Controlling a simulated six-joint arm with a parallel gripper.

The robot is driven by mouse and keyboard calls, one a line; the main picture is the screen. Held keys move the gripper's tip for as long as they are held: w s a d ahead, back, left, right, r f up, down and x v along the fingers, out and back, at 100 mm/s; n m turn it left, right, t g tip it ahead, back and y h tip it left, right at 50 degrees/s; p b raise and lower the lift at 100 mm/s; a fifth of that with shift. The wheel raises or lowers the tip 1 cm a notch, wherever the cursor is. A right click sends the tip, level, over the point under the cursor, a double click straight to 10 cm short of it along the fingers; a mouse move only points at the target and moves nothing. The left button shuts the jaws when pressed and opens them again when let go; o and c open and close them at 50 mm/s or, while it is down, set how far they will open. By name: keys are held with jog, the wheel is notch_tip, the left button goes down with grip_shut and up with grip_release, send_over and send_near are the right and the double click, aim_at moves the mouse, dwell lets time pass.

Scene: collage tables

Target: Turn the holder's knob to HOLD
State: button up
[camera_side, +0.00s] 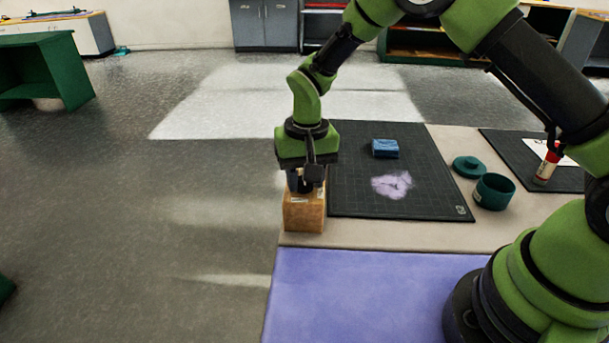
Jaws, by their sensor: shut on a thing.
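The holder (303,214) is a light wooden block at the left edge of the table, beside the dark mat. My gripper (305,186) points straight down over its top and is shut on the knob. The fingers and my wrist cover most of the knob, so its pointer and the HOLD marking cannot be made out. Small pale labels show on the block, too small to read.
A dark cutting mat (350,185) bears a blue block (385,148) and a pale purple powdery patch (392,185). Right of it stand a teal pot (494,192), its lid (469,166) and a red-and-white glue stick (547,165). The purple front area (360,295) is clear.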

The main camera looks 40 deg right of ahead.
jog(key=shift+s+m, duration=0.1)
jog(key=shift+m, duration=0.9)
jog(key=o, duration=0.9)
notch_tip(320, 180, up, 9)
jog(key=shift+d+r, duration=0.1)
jog(key=shift+r, duration=0.4)
